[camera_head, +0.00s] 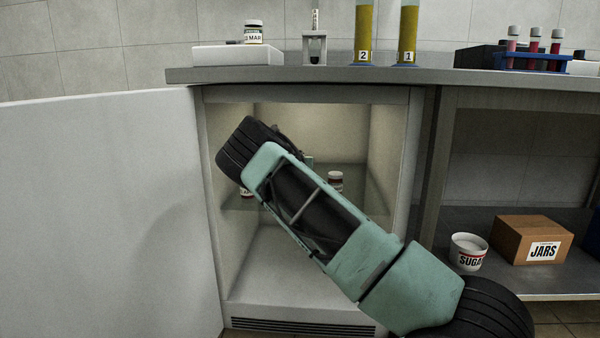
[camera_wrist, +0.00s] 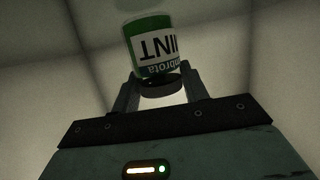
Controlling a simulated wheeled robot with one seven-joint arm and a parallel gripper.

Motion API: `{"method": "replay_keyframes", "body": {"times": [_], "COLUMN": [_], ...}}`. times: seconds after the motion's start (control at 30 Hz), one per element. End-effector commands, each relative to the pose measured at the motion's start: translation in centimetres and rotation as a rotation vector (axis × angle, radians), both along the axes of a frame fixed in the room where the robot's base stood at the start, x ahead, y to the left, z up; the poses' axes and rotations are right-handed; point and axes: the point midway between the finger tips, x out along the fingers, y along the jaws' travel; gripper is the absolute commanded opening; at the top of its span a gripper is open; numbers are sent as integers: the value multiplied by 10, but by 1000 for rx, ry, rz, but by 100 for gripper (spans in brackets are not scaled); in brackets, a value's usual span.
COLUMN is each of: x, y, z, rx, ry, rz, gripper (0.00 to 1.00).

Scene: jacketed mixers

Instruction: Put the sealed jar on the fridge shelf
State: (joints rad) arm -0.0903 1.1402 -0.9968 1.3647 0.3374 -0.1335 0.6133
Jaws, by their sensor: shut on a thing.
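The jar (camera_wrist: 150,45) has a green and white label reading "MINT", upside down in the wrist view, and a dark lid. My gripper (camera_wrist: 160,84) is shut on the jar at its lid end. In the head view my arm reaches into the open fridge (camera_head: 270,260) and hides most of the gripper and the jar. The glass fridge shelf (camera_head: 365,205) runs across the middle of the fridge. I cannot tell whether the held jar touches the shelf.
The fridge door (camera_head: 100,220) stands wide open at the left. A counter (camera_head: 360,74) with cylinders and racks runs above. A "JARS" box (camera_head: 515,237) sits at right.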

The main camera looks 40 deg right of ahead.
Motion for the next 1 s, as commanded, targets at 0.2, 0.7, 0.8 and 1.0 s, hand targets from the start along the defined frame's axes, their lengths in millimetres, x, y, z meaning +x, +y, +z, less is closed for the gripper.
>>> {"method": "replay_keyframes", "body": {"times": [0.2, 0.7, 0.8, 1.0], "x": [0, 0, 0, -11], "y": [0, 0, 0, 18], "z": [-4, -7, -4, 5], "rx": [-1, 0, 0, 2], "ry": [-2, -1, -1, -1], "rz": [1, 0, 0, 2], "gripper": [17, 66, 66, 66]}}
